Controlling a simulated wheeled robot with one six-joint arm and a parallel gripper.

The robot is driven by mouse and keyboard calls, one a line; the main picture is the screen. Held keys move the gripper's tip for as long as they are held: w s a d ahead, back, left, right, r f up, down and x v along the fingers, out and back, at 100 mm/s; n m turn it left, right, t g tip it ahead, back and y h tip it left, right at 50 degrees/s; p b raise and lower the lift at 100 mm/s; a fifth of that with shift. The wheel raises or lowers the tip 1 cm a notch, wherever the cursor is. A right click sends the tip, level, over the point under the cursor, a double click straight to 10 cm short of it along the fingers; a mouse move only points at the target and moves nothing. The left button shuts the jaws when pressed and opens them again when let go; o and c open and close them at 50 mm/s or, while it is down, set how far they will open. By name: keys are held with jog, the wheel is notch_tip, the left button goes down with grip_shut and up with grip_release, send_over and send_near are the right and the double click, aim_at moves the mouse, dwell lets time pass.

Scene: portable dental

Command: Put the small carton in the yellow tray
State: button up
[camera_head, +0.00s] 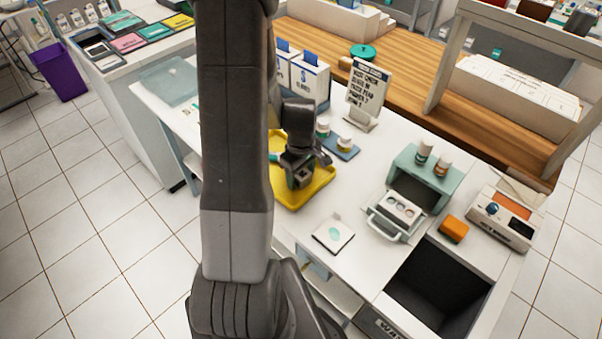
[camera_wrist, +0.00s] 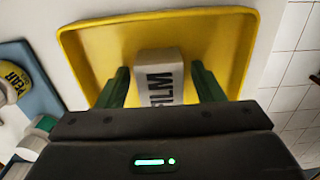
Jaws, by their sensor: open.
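The small carton (camera_wrist: 160,72) is pale grey-white with dark "FILM" lettering. In the wrist view it lies over the floor of the yellow tray (camera_wrist: 86,56), inside its rim, and seems to rest there. My gripper (camera_wrist: 159,76) is open, with one green finger on each side of the carton and a narrow gap at each side. In the head view my gripper (camera_head: 303,178) is low over the yellow tray (camera_head: 291,204). My arm covers part of the tray there, and the carton cannot be made out clearly.
A blue mat (camera_head: 347,153) with small jars lies just behind the tray. White boxes (camera_head: 309,82) and a sign (camera_head: 368,92) stand farther back. To the right are a white pad (camera_head: 333,234), a green device (camera_head: 421,176), an orange block (camera_head: 454,229) and a dark open bin (camera_head: 437,285).

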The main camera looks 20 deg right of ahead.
aim_at(301, 173)
notch_tip(301, 173, up, 12)
dwell(0.5)
